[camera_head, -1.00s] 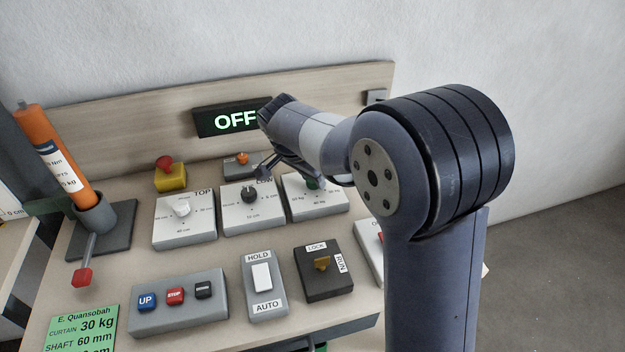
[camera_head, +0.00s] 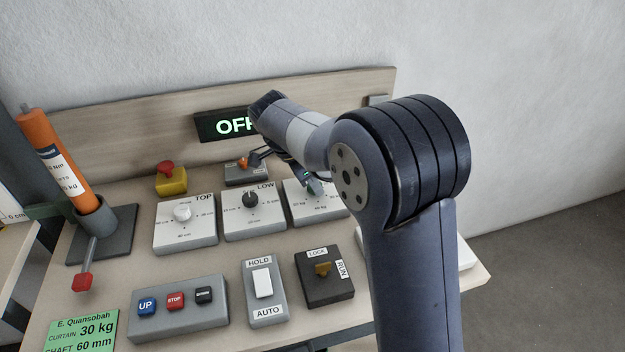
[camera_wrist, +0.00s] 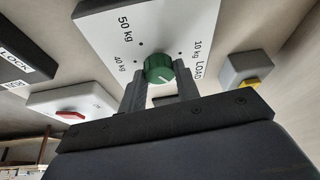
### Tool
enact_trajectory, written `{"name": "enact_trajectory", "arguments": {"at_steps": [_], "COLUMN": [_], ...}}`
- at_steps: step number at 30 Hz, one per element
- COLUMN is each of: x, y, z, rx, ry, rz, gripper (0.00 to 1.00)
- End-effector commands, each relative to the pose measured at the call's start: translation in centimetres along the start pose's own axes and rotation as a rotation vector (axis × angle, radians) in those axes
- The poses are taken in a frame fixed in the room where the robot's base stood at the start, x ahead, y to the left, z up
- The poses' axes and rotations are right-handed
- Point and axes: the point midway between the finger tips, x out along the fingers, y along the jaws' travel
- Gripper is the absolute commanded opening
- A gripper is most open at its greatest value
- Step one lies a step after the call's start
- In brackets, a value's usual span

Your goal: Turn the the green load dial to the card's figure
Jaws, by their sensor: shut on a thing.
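The green load dial (camera_wrist: 158,67) sits on a white box (camera_wrist: 105,10) lettered LOAD, with 10 kg, 40 kg and 50 kg marks legible in the wrist view. My gripper (camera_wrist: 160,75) is shut on the dial, one finger on each side. A short white pointer line shows on the dial's face; I cannot tell which figure it points at. In the head view the load box (camera_head: 328,207) is partly behind my arm, and the dial is largely hidden by my gripper (camera_head: 309,184). The green card (camera_head: 84,326) at lower left reads CURTAIN 30 kg and SHAFT 60 mm.
The TOP dial box (camera_head: 185,238) and LOW dial box (camera_head: 254,225) stand left of the load box. The LOCK/RUN switch (camera_head: 324,278) and HOLD/AUTO switch (camera_head: 265,292) are in front. A display (camera_head: 222,126) shows OFF, partly covered by my arm.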

Motion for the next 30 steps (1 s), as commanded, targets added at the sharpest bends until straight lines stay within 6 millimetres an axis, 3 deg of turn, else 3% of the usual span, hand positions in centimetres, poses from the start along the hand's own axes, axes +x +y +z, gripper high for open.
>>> {"name": "enact_trajectory", "arguments": {"at_steps": [8, 9, 16, 25, 30], "x": [0.0, 0.0, 0.0, -0.3, -2.6], "y": [0.0, 0.0, 0.0, -0.1, -0.1], "z": [0.0, 0.0, 0.0, 0.0, 0.0], "rx": [0.0, 0.0, 0.0, 0.0, 0.0], "ry": [-0.002, -0.002, -0.001, -0.001, -0.001], "rz": [-0.001, -0.001, -0.001, -0.002, -0.005], "gripper": [0.08, 0.33, 0.52, 0.52, 0.52]}}
